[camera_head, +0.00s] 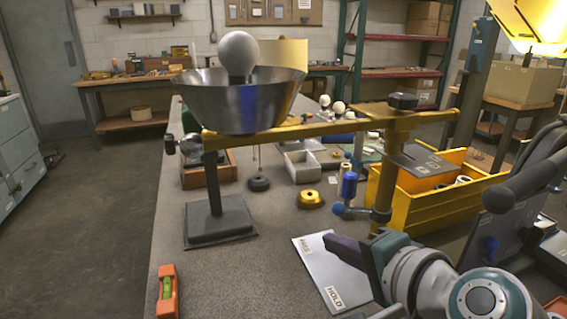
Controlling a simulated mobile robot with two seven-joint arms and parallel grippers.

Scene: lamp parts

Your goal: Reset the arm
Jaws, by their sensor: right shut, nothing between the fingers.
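My right gripper (338,245) is at the lower right, its dark fingers shut with nothing between them. It is above a white card marked HOLD (318,262) on the workbench, apart from the lamp parts. A brass bar (300,131) runs level across the bench. A silver bowl-shaped shade (243,100) with a white bulb (238,52) sits at its left end. A dark stand with a square base (218,222) is under that end, and a brass post (384,170) is under the right part. My left gripper is not in view.
A yellow bin (410,212) stands right of the post. A wooden box (222,176), a grey tray (301,167), a yellow round part (310,199) and an orange level (168,292) are on the workbench (230,280). The front middle of the bench is mostly clear.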

